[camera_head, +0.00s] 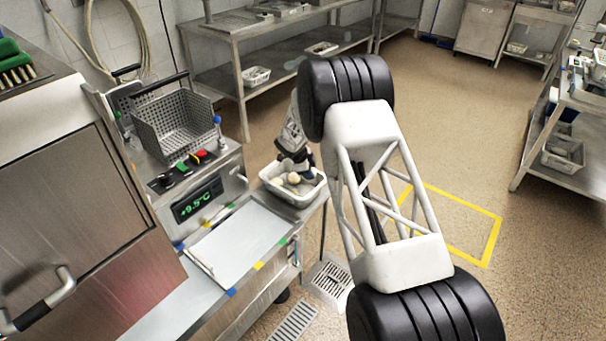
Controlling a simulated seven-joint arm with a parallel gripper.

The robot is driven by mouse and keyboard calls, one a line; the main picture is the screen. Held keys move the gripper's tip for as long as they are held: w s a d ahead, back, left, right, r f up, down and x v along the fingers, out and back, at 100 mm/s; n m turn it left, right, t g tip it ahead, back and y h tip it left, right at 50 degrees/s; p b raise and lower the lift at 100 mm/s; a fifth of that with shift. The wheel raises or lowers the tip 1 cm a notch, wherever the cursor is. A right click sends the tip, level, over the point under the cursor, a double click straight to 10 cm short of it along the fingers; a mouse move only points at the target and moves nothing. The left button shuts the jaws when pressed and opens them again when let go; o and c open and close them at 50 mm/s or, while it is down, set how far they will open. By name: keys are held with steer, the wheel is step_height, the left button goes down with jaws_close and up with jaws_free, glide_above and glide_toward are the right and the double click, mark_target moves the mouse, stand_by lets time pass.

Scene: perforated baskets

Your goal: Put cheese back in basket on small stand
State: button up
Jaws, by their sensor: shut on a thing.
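My gripper (297,164) is small in the view, reaching down over a white basket (276,190) near the middle. It is shut on a pale, rounded piece (293,178), which looks like the cheese. The piece is at the level of the basket's opening; I cannot tell whether it touches the basket floor. Other small pale things lie in the white basket but are too small to make out. A grey perforated metal basket (175,126) with a raised dark handle stands to the left, behind the control panel.
The control panel (196,200) has buttons and a display reading +9.5°C. A flat pale work surface (240,240) lies in front of it. Steel shelves (235,30) stand behind, and another rack (560,150) stands at right. My arm crosses the middle and hides some floor.

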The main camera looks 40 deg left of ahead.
steer(key=shift+w+f, duration=0.1)
stand_by(0.5)
steer(key=shift+f, duration=4.25)
steer(key=shift+f, duration=0.45)
steer(key=o, duration=1.1)
steer(key=shift+c, duration=0.2)
steer(key=shift+r, duration=4)
steer(key=shift+d+r, duration=0.1)
